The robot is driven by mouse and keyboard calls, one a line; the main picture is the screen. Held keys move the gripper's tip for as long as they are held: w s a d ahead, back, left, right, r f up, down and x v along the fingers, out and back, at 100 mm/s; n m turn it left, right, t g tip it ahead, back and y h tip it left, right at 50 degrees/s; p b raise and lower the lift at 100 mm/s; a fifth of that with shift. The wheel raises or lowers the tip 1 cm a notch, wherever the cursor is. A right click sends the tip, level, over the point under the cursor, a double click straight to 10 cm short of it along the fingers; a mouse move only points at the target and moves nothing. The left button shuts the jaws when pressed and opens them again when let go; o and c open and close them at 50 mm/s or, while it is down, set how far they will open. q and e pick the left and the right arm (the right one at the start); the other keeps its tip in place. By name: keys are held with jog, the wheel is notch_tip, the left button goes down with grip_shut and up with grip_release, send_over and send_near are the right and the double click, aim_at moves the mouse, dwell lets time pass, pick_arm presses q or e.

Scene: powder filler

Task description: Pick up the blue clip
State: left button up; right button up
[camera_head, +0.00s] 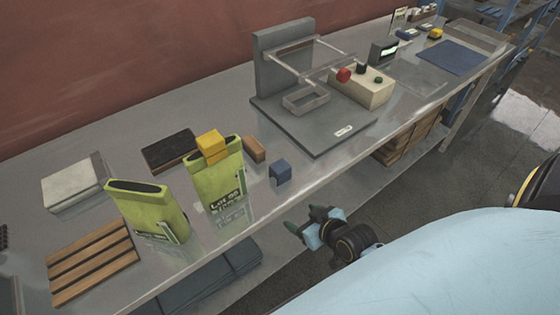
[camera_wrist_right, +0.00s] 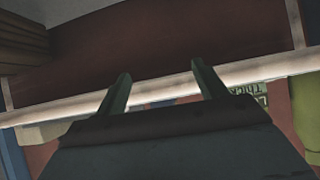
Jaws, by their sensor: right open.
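The blue clip (camera_head: 281,173) is a small blue block standing near the front edge of the grey table, right of the green bags, in the head view. My right gripper (camera_head: 304,222) is in front of the table edge, below and to the right of the clip, with clear space between them. In the right wrist view its two dark green fingers (camera_wrist_right: 163,85) are apart with nothing between them. My left gripper is not in view.
Two green bags (camera_head: 148,209) stand left of the clip; a yellow clip (camera_head: 211,146) sits on the right bag. A brown block (camera_head: 254,149) lies near it. A grey fixture plate (camera_head: 315,125) with a frame is to the right. The table edge (camera_head: 235,238) lies before my gripper.

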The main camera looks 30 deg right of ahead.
aim_at(277, 166)
jog(key=w+d+r+t+p, duration=0.1)
jog(key=w+r+t, duration=0.15)
jog(key=r, duration=0.85)
jog(key=x, duration=0.7)
jog(key=shift+w+r, duration=0.15)
jog(key=shift+w, duration=0.1)
jog(key=shift+d+f+b+x, duration=0.15)
jog(key=shift+b+x, duration=0.05)
jog(key=shift+x, duration=1.3)
jog(key=shift+d+f+b+x, duration=0.15)
jog(key=shift+x, duration=1.35)
jog(key=shift+s, duration=0.1)
jog(key=c, duration=1)
notch_tip(277, 166, up, 10)
jog(key=shift+r+p, duration=0.1)
jog(key=shift+p, duration=0.7)
jog(key=shift+c, duration=0.2)
